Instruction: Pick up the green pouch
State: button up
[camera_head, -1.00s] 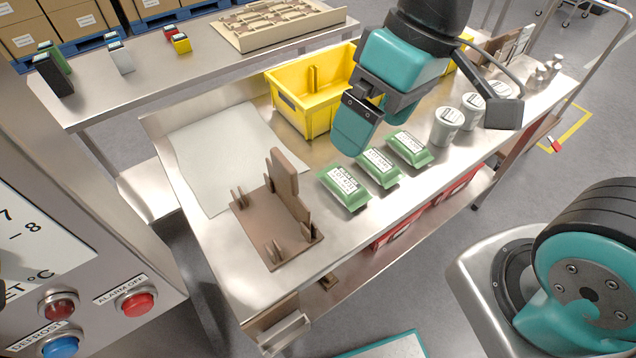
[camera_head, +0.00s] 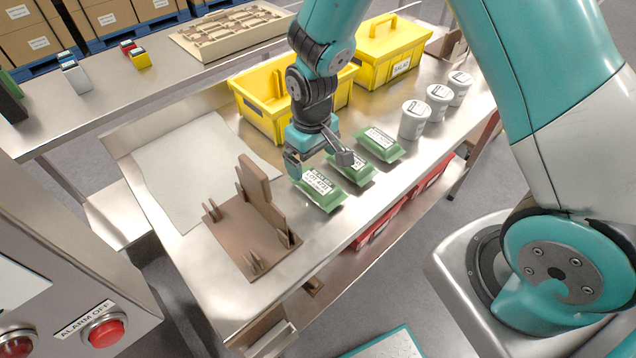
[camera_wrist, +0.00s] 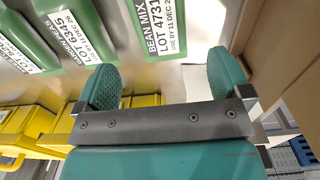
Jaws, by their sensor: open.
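Three green pouches with white labels lie in a row on the steel table: a near one (camera_head: 320,194), a middle one (camera_head: 358,174) and a far one (camera_head: 384,150). My gripper (camera_head: 308,158) is open and empty over the near end of the row, partly covering the near and middle pouches. In the wrist view, a pouch labelled BEAN MIX (camera_wrist: 153,22) shows beyond and between the open fingers (camera_wrist: 165,80), apart from them. A second pouch (camera_wrist: 85,30) and a third (camera_wrist: 28,48) lie to its left.
A brown stand (camera_head: 250,235) with upright pegs and a back plate is left of the near pouch. Behind the row are an open yellow bin (camera_head: 258,112) and a closed yellow box (camera_head: 375,65). White tubs (camera_head: 413,122) stand to the right. A pale sheet (camera_head: 190,165) lies left.

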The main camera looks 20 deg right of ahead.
aim_at(313, 178)
jog(key=shift+s+a+f+p, duration=0.1)
jog(key=shift+f+p, duration=1)
jog(key=shift+f, duration=2.7)
jog(key=c, duration=1.1)
notch_tip(313, 178, up, 20)
jog(key=b, duration=0.3)
